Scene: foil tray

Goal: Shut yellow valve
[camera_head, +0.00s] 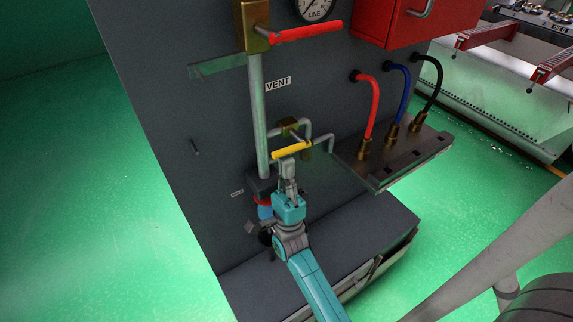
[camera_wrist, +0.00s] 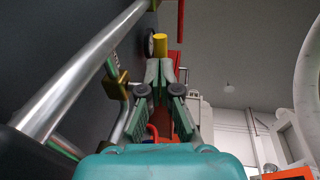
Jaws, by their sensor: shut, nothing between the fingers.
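The yellow valve handle (camera_head: 291,150) is a short bar on a brass valve body (camera_head: 306,150), on the thin pipework beside the tall grey pipe. In the head view it lies nearly level, tilted slightly up to the right. My gripper (camera_head: 286,163) is shut and empty, with its fingertips just below the left half of the handle. In the wrist view the end of the yellow handle (camera_wrist: 160,44) shows just beyond the fingertips of my gripper (camera_wrist: 159,66). I cannot tell whether they touch it.
A red handle (camera_head: 305,32) sits higher, near the gauge (camera_head: 316,8) and the VENT label (camera_head: 278,84). The tall pipe (camera_head: 258,115) stands left of my gripper. A shelf (camera_head: 400,160) with red, blue and black hoses juts out at right. A dark ledge (camera_head: 365,225) lies below.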

